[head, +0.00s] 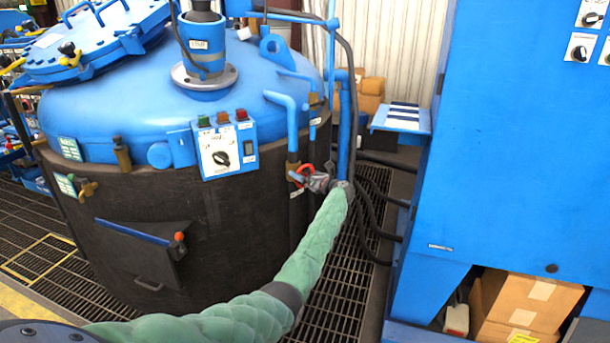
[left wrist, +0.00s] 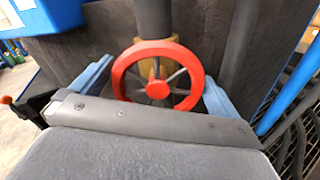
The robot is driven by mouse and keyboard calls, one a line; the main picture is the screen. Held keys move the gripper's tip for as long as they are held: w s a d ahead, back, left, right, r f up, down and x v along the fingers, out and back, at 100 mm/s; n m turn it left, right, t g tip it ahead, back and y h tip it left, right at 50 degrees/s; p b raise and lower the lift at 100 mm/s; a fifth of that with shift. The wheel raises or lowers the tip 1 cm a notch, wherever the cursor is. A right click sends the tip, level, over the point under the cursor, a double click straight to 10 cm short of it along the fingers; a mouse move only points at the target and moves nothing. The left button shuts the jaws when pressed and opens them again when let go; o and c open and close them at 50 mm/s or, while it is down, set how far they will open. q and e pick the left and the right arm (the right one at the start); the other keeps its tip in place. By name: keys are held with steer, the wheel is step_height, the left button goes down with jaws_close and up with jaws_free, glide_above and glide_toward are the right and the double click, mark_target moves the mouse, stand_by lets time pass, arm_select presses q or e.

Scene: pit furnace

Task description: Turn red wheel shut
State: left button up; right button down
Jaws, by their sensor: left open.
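The red wheel (head: 301,171) is a small handwheel on a pipe at the right side of the furnace (head: 130,225). In the left wrist view the wheel (left wrist: 158,88) faces me, with a red rim, grey spokes and a red hub. My left gripper (head: 316,181) is at the wheel and hides part of it in the head view. Its two blue-grey fingers (left wrist: 155,88) are open, one on each side of the wheel, with the rim between them. I cannot tell whether they touch the rim. My right gripper is in neither view.
A control box (head: 222,150) with a knob is on the furnace left of the wheel. A blue pipe (head: 344,125) and dark hoses (head: 377,215) run right of the wheel. A big blue cabinet (head: 510,140) stands at the right. Grating (head: 335,290) covers the floor.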

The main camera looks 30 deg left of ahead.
arm_select(q)
steer(key=shift+a, duration=0.2)
steer(key=c, duration=0.7)
